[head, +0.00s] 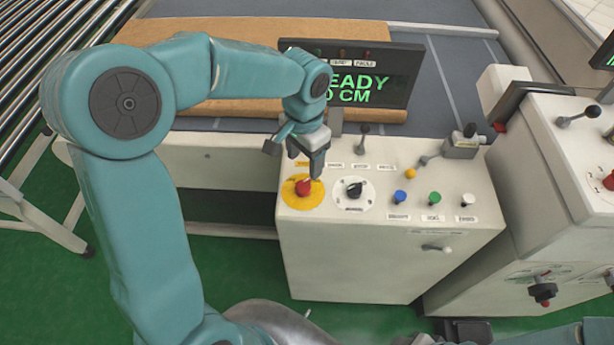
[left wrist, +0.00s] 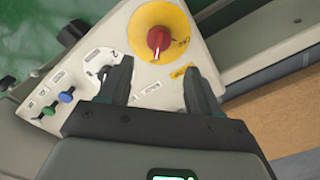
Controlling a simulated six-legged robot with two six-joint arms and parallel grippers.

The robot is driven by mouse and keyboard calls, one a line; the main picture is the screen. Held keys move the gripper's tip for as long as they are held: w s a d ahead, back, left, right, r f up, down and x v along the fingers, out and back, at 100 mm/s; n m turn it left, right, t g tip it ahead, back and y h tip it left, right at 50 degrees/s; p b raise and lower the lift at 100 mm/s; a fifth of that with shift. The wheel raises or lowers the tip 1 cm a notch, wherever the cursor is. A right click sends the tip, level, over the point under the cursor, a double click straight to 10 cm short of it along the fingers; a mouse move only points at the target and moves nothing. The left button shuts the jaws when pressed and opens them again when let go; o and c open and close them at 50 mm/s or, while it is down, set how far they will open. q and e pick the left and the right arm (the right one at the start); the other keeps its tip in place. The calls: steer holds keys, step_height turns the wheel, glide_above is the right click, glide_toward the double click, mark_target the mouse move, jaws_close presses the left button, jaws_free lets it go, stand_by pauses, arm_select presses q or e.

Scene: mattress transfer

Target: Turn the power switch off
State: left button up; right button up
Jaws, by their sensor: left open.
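A control box (head: 350,255) stands ahead with switches on its sloped top. A red knob (head: 305,186) sits on a yellow disc (head: 290,195) at its left. To its right is a black rotary knob (head: 354,189) on a white dial. I cannot read which is marked as power. My left gripper (head: 316,174) is open and empty, just above the red knob. In the left wrist view the red knob (left wrist: 158,40) lies beyond and between the open fingertips (left wrist: 156,80), apparently untouched. The white dial (left wrist: 102,62) is partly hidden by a finger.
Blue, green and white buttons (head: 434,198) and small levers (head: 363,137) share the panel. A display (head: 390,75) reading partly "READY" stands behind it. A second console (head: 560,140) is at right, a roller conveyor (head: 45,50) at left.

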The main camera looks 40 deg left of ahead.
mark_target(305, 181)
arm_select(q)
step_height(305, 181, down, 8)
steer(key=shift+d, duration=0.1)
steer(key=shift+s+d+r, duration=0.1)
steer(key=shift+s, duration=0.25)
steer(key=shift+w, duration=0.25)
steer(key=c, duration=0.8)
steer(key=shift+c, duration=1)
